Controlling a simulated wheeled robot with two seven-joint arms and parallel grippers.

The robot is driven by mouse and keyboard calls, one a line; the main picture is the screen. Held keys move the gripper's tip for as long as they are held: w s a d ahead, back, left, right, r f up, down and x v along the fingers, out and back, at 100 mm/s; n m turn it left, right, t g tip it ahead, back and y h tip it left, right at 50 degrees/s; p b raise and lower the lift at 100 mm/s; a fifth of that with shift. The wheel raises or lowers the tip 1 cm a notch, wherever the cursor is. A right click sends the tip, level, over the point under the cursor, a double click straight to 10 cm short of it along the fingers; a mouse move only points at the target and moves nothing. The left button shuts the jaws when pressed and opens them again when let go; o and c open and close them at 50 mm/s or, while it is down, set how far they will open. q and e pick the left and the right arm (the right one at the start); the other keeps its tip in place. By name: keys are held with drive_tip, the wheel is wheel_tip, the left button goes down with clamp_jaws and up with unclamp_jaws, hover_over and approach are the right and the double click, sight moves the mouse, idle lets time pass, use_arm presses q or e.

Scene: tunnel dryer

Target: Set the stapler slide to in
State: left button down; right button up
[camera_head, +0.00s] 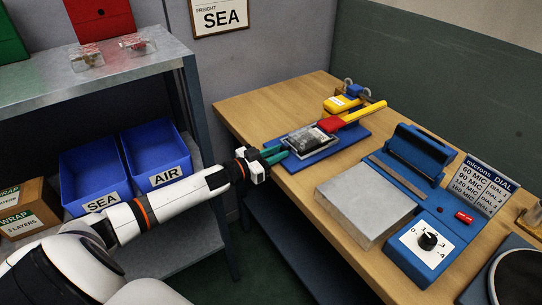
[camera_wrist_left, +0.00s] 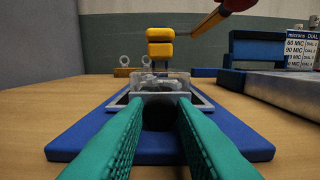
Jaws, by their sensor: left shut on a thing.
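My left gripper (camera_head: 278,153) reaches the tray's near end. Its green fingers (camera_wrist_left: 157,112) are shut on a dark part at the slide's front, mostly hidden between them. My right gripper is not in view.
A grey block (camera_head: 366,197) and a blue sealer with a dial (camera_head: 428,240) stand to the right. Blue SEA (camera_head: 92,175) and AIR (camera_head: 155,153) bins sit on the left shelf.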

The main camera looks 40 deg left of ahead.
use_arm(q)
drive_tip(key=shift+w+d+f, duration=0.1)
drive_tip(key=shift+w+f, duration=0.05)
drive_tip(key=c, duration=1.3)
unclamp_jaws()
drive_tip(key=shift+s+a+r, duration=0.2)
drive_tip(key=shift+s+a, duration=0.05)
drive_tip(key=shift+s, duration=0.25)
drive_tip(key=shift+o, duration=0.3)
drive_tip(key=shift+w+d+f, duration=0.1)
drive_tip(key=shift+w, duration=0.05)
drive_tip(key=v, duration=1.2)
